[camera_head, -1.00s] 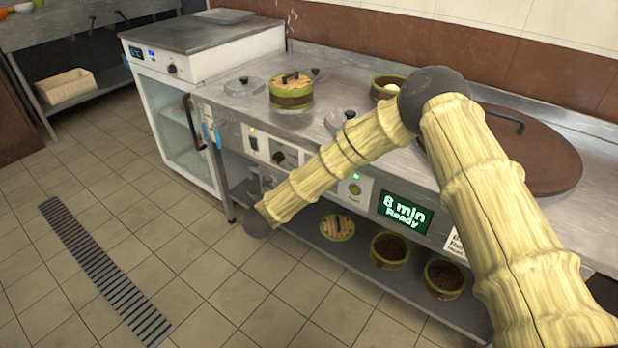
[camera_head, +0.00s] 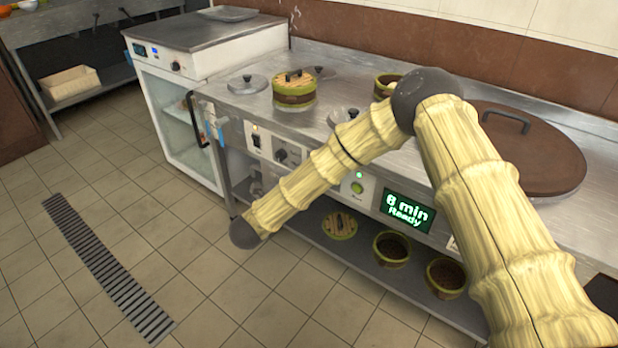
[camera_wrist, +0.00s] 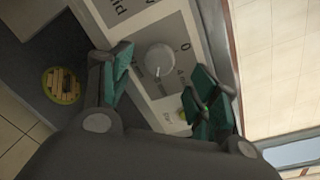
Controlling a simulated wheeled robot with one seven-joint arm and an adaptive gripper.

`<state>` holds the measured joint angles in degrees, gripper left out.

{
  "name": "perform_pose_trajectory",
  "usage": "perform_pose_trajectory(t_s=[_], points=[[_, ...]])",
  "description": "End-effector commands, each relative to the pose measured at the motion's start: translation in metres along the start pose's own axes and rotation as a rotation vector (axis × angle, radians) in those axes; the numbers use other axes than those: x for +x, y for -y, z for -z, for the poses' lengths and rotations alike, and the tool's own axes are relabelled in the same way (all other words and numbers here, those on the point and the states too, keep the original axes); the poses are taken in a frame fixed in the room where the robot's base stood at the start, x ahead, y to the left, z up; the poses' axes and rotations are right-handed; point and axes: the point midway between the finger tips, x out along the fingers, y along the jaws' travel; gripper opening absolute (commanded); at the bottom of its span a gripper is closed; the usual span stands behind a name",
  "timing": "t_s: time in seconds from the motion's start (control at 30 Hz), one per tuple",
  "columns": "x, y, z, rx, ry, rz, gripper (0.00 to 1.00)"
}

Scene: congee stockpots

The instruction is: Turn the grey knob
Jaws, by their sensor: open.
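The grey knob (camera_wrist: 157,61) is a round dial with a pointer line on a pale panel marked with a 0, seen in the wrist view. My gripper (camera_wrist: 166,78) is open, with its green-padded fingers on either side of the knob in the picture. I see no clear contact, and the depth gap is hard to judge. My gripper cannot be made out in the head view.
A lit display (camera_head: 407,211) and a green-lit button (camera_head: 357,187) sit right of the knob. A shelf below holds several bamboo-style pots (camera_head: 391,249). Lidded containers (camera_head: 294,88) and a large brown lid (camera_head: 527,150) occupy the counter. The floor at left is clear.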

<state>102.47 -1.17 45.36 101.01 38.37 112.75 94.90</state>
Motion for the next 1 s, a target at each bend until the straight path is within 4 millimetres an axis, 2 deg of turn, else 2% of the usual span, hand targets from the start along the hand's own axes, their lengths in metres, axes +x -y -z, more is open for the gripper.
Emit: perform_pose_trajectory(t_s=[0.2, 0.4, 0.6, 1.0], points=[[-0.041, 0.000, -0.001, 0.000, 0.003, -0.002, 0.60], [-0.059, -0.001, -0.002, 0.000, 0.003, -0.002, 0.60], [-0.066, 0.000, -0.001, 0.001, 0.001, -0.001, 0.60], [-0.066, 0.000, 0.000, 0.001, 0.000, 0.000, 0.60]])
